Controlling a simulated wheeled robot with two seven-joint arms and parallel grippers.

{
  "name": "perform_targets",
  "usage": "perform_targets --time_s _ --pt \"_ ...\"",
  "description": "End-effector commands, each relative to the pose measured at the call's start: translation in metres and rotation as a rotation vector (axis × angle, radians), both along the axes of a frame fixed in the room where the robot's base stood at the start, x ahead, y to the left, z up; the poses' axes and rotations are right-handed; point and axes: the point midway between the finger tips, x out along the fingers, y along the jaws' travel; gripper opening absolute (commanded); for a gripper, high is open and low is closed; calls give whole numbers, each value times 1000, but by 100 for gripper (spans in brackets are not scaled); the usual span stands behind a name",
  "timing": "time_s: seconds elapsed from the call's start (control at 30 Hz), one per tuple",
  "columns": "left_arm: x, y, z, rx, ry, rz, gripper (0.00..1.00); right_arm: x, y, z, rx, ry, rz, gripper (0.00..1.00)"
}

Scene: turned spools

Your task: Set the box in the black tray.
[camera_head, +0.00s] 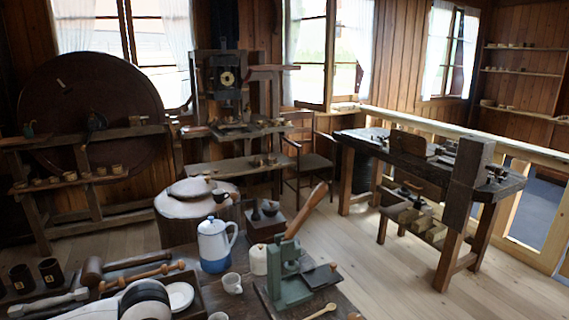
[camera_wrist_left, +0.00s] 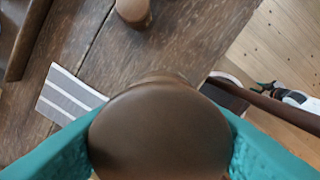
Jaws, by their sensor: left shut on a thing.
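The box is a round, dark brown, smooth-topped piece (camera_wrist_left: 160,130) in the left wrist view. My left gripper (camera_wrist_left: 160,140) has its teal fingers on both sides of it and is shut on it. The box hides the surface right below it. I cannot make out my left gripper or this box in the head view. A dark tray-like piece (camera_wrist_left: 226,92) shows partly behind the box in the left wrist view; I cannot tell whether it is the black tray. A white and black part with green tips (camera_wrist_left: 268,88) at the right may be my right gripper; its opening is unclear.
A smaller round brown piece (camera_wrist_left: 133,10) and a striped cloth (camera_wrist_left: 70,95) lie on the wooden table. A workbench (camera_head: 400,150) stands behind.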

Motion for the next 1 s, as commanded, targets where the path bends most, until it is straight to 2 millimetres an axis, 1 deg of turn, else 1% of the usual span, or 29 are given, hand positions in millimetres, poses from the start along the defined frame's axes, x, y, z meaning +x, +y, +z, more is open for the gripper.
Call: perform_targets --time_s 0.3,0.5,0.63,0.8,1.0 --pt "-33 -5 13 3 14 343 29 0 -2 0 -3 0 0 36" --pt "-45 -6 17 7 19 479 29 0 -3 0 -3 0 0 36" --pt "-48 -6 18 10 20 516 29 0 -3 0 -3 0 0 36" --pt "-49 -7 19 9 23 523 29 0 -3 1 -3 0 0 36" --pt "-49 -7 29 9 23 522 29 0 -2 12 -3 0 0 36"
